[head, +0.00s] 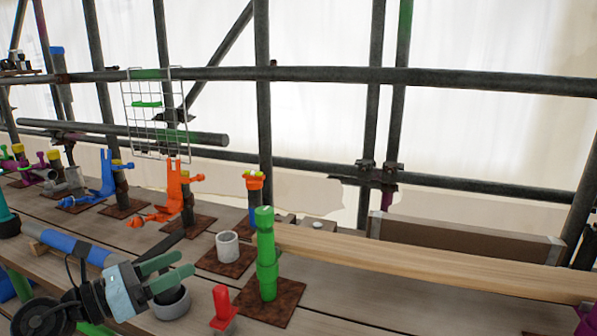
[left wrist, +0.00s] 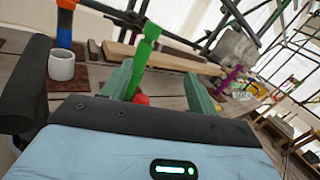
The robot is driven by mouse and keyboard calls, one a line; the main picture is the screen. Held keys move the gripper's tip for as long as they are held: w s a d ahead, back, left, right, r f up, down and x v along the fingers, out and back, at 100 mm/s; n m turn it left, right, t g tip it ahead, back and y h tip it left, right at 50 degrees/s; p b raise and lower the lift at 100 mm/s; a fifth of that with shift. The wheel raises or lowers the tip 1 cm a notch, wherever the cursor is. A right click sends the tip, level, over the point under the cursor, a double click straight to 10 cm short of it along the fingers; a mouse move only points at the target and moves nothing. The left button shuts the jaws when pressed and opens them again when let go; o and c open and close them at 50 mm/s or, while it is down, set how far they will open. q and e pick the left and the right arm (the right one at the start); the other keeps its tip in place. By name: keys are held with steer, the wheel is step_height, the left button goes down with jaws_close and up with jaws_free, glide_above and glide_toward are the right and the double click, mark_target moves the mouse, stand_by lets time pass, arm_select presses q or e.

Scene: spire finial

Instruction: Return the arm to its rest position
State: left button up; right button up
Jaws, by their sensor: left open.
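My left gripper (head: 184,262) reaches in from the left, low over the plank bench (head: 330,290). Its two green fingers are apart with nothing held between them; they also show in the left wrist view (left wrist: 158,80). A green stacked post (head: 267,255) stands upright on a rusty plate to the right of the fingers, apart from them in the head view. In the left wrist view the green post (left wrist: 145,52) rises beyond the fingers, partly hidden by the left one. My right gripper is in neither view.
A grey cup (head: 228,246) on a rusty plate, a red peg (head: 222,305) and a grey bowl (head: 172,303) are close to the gripper. Orange figures (head: 180,190) stand further left. A long timber (head: 430,262) lies to the right. Scaffold poles (head: 263,100) rise behind.

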arm_select(q)
steer(key=s+f+n+t+y+p, duration=0.25)
steer(key=s+f+n+y, duration=0.4)
steer(key=f+n, duration=0.65)
steer(key=s+f+n+t+y+p, duration=0.1)
steer(key=s+f+n+y+p, duration=0.2)
steer(key=s+f+n, duration=0.95)
steer(key=s+d+f+n+g+y+p, duration=0.1)
steer(key=s+f+n+g, duration=0.2)
steer(key=s+n, duration=0.5)
steer(key=s+d+f+n+g+y+p, duration=0.1)
steer(key=s+f+n+g, duration=0.3)
steer(key=s+n, duration=0.4)
steer(key=s+f, duration=0.1)
steer(key=s, duration=0.4)
steer(key=shift+y+p, duration=0.35)
steer(key=shift+p, duration=0.05)
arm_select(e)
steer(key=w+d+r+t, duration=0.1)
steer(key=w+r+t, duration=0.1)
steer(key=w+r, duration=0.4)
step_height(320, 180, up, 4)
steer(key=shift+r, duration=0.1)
